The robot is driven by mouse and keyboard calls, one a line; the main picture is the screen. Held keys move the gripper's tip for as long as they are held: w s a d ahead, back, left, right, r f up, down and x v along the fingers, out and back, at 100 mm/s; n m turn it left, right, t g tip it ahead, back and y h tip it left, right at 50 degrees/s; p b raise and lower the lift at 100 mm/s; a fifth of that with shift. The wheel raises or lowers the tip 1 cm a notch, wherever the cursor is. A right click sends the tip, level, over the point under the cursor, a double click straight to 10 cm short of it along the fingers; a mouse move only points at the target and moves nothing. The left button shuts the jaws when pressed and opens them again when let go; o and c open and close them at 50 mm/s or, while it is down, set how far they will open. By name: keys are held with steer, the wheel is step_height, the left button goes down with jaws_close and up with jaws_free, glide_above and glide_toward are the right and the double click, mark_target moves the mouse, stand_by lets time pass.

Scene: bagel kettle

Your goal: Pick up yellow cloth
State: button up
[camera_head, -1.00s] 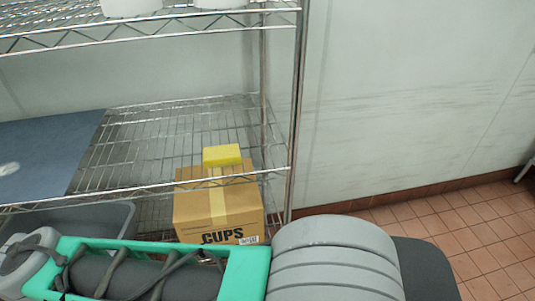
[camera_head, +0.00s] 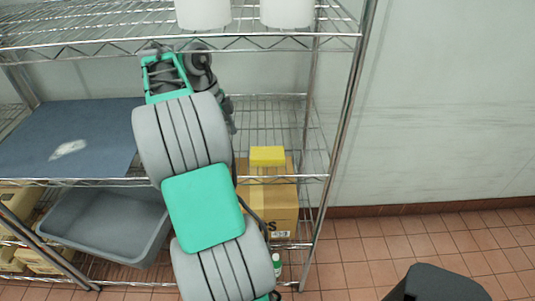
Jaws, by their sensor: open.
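The yellow cloth (camera_head: 267,156) looks like a small folded block. It appears to lie on the middle wire shelf, near its front right part, above a cardboard box seen through and below the wires. My arm rises through the middle of the view, left of the cloth, with its far end in front of the shelf unit. Nothing is seen touching the cloth.
A blue-grey board (camera_head: 75,135) lies on the middle shelf at left. A grey bin (camera_head: 110,225) and the cardboard box (camera_head: 283,210) stand below. White containers (camera_head: 203,12) are on the upper shelf. A metal post (camera_head: 335,130) borders the right side.

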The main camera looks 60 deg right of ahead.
glide_above(267, 152)
steer(key=w+a, duration=0.1)
steer(key=w, duration=0.1)
steer(key=shift+a, duration=0.15)
steer(key=x, duration=0.1)
steer(key=b+x, duration=0.1)
steer(key=x, duration=0.3)
steer(key=shift+s, duration=0.35)
steer(key=c, duration=1.4)
steer(key=shift+r, duration=0.1)
steer(key=shift+c, duration=0.2)
steer(key=v, duration=0.3)
steer(key=shift+s+d+r+p, duration=0.15)
steer(key=shift+d+r+p, duration=0.2)
steer(key=w+a, duration=0.2)
steer(key=w, duration=0.3)
steer(key=w+a, duration=0.3)
steer(key=w, duration=0.2)
steer(key=w+a, duration=0.3)
steer(key=w, duration=0.2)
steer(key=shift+w+f+p, duration=0.15)
steer(key=shift+w+p, duration=0.2)
steer(key=shift+w, duration=0.05)
